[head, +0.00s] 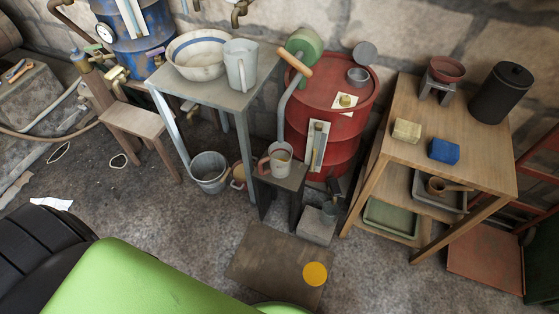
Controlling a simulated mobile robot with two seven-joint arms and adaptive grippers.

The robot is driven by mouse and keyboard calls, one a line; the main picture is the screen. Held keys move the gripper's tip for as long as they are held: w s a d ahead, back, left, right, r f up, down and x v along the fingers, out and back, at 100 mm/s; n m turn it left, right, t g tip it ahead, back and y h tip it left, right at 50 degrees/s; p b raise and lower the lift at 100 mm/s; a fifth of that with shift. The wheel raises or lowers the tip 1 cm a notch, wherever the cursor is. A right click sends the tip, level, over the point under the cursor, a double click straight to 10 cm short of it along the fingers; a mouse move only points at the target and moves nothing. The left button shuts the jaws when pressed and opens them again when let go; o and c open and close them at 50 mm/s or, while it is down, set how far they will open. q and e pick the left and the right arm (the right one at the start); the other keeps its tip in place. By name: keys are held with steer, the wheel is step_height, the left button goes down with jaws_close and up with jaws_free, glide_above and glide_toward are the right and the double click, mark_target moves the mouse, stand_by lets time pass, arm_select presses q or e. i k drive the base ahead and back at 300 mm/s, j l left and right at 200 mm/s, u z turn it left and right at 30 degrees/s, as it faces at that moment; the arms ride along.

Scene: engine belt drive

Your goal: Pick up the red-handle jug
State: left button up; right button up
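The jug with the red handle (281,158) is pale grey and stands upright on a small dark stool (290,178), in front of the red drum. Its red handle (264,166) points to the left. The inside of its mouth looks brownish. A second, pale jug (240,65) stands on the grey table and shows no red handle. Neither of my grippers is in view, so how they stand to the jug cannot be seen.
The grey table (218,94) with a basin (198,56) stands left of the stool. A metal bucket (209,172) and a brown vessel (238,174) are on the floor beside it. The red drum (310,105) is close behind. A wooden shelf table (470,150) stands right. Floor in front is mostly open.

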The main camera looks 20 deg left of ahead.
mark_target(281, 156)
steer(key=i+j+u, duration=0.1)
steer(key=u, duration=0.35)
steer(key=i+u, duration=0.25)
steer(key=u, duration=0.25)
